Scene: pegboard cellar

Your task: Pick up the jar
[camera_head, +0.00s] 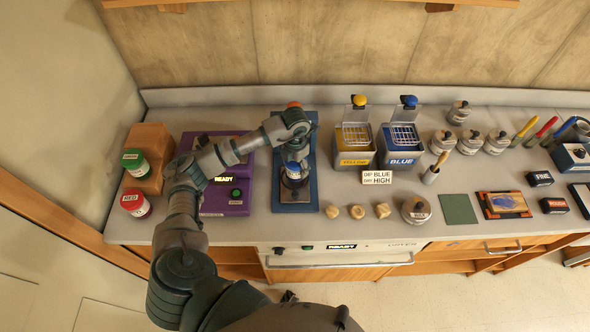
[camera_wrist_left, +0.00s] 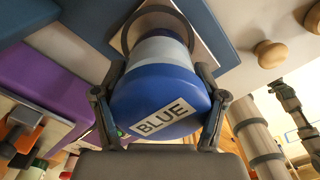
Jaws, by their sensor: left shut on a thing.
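The jar (camera_head: 293,172) has a blue lid and stands over the metal plate of a blue stand in the middle-left of the counter. In the left wrist view the jar (camera_wrist_left: 165,95) shows a BLUE label on its lid and a pale body. My left gripper (camera_wrist_left: 158,108) is shut on the jar, with one finger on each side of the lid. In the head view the left gripper (camera_head: 294,160) is seen from above and partly hides the jar. I cannot tell whether the jar's base touches the plate. Dark parts at the wrist view's right edge may be my right gripper.
A purple machine (camera_head: 226,203) marked READY is left of the blue stand (camera_head: 312,200). Red-lidded (camera_head: 135,202) and green-lidded (camera_head: 133,161) jars are at the far left. Yellow (camera_head: 355,160) and blue (camera_head: 401,159) dip tanks stand right. Wooden knobs (camera_head: 357,212) lie near the front edge.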

